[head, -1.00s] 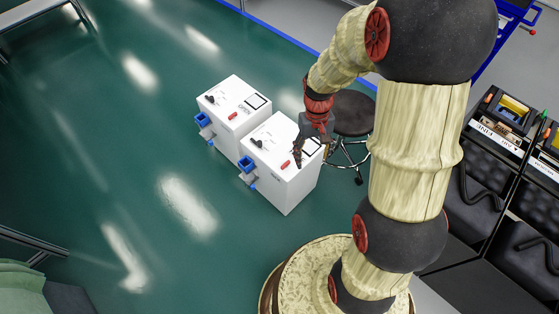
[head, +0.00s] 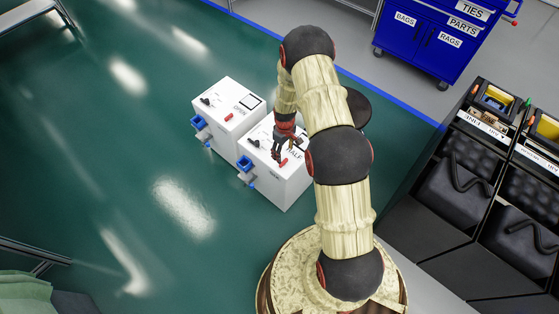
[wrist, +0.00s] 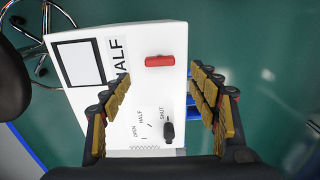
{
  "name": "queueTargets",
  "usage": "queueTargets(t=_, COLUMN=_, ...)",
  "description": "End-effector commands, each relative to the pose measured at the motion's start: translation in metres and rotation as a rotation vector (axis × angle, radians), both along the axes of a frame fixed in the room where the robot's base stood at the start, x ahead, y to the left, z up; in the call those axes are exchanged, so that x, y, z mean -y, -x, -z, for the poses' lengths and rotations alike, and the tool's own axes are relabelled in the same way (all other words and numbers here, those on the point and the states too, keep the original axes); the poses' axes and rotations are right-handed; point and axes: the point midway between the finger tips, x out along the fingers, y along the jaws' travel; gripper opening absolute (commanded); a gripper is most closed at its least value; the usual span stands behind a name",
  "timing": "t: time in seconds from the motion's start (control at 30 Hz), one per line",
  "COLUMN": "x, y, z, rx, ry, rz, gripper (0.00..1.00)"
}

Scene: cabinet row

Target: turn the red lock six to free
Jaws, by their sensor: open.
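A red bar-shaped lock (wrist: 159,60) is on the white face of the nearer box (head: 290,192), labelled HALF. It lies crosswise in the wrist view, between the lines of my two fingers. It also shows as a small red spot in the head view (head: 284,162). No number or "free" mark is readable beside it. My gripper (wrist: 161,82) is open and empty above this face, with the fingers spread on either side; they appear apart from the lock. In the head view my gripper (head: 281,158) hangs close over the box top.
A black knob (wrist: 168,130) with OPEN, HALF and SHUT marks sits near the lock. A black-framed square (wrist: 80,63) is on the same face. A second white box (head: 228,108), labelled OPEN, stands beside it. A dark stool (head: 357,108) is behind; green floor lies left.

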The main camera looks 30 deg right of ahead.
Motion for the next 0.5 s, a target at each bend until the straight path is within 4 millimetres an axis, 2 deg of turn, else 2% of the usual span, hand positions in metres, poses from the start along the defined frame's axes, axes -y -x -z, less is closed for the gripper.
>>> queueTargets(t=0.17, x=0.0, y=0.0, z=0.014, rx=0.0, ry=0.0, rz=-0.022, gripper=0.61)
queueTargets(t=0.5, x=0.0, y=0.0, z=0.064, rx=0.0, ry=0.0, rz=-0.02, gripper=0.61)
